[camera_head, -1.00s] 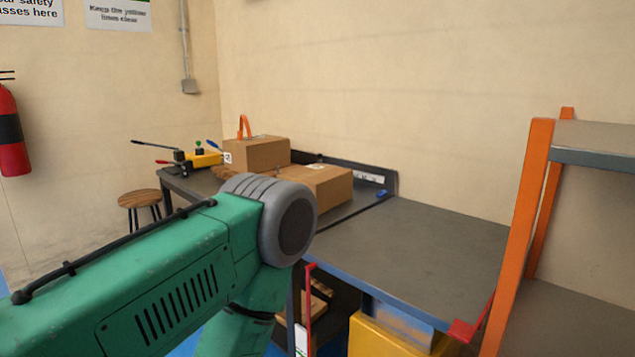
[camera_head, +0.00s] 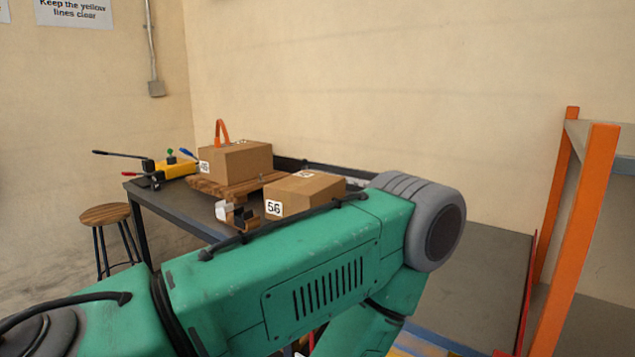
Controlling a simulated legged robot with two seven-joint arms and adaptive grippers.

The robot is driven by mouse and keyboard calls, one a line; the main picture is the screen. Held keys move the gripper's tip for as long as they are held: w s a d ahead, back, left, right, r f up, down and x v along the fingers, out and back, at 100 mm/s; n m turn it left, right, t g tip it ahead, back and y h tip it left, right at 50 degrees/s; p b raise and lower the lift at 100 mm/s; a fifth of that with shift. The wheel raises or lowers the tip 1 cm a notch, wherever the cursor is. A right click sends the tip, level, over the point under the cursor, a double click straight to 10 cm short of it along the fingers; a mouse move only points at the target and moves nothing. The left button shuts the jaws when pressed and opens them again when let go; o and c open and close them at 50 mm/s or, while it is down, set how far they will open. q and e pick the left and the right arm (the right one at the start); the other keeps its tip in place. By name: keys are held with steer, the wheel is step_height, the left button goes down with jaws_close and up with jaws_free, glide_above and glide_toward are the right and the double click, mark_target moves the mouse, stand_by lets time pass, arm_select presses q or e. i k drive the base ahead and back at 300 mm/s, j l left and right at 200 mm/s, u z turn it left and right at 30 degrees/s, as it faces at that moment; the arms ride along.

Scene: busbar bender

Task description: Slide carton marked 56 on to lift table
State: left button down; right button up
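The carton marked 56 (camera_head: 304,194) is a brown box with a white label on the dark bench top, left of the picture's middle. My green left arm crosses in front of it and hides its lower right part. The lift table is mostly hidden behind my arm; a yellow part (camera_head: 412,344) at the bottom may belong to it. Neither my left gripper nor my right gripper shows.
A second carton (camera_head: 236,161) sits on a wooden pallet (camera_head: 233,188) behind. A yellow tool with levers (camera_head: 178,166) stands at the bench's left end. A stool (camera_head: 105,214) is left. An orange-posted rack (camera_head: 574,245) stands right.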

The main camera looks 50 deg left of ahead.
mark_target(298, 192)
steer(key=j+z, duration=0.1)
steer(key=j, duration=0.4)
steer(key=k+j+z, duration=0.1)
steer(key=j, duration=0.35)
steer(key=k+j+z, duration=0.1)
steer(key=j, duration=0.4)
steer(key=k+j, duration=0.1)
steer(key=j, duration=0.35)
steer(key=j+z, duration=0.15)
steer(key=j, duration=0.3)
steer(key=k+j+z, duration=0.1)
steer(key=j, duration=0.35)
steer(key=k, duration=0.1)
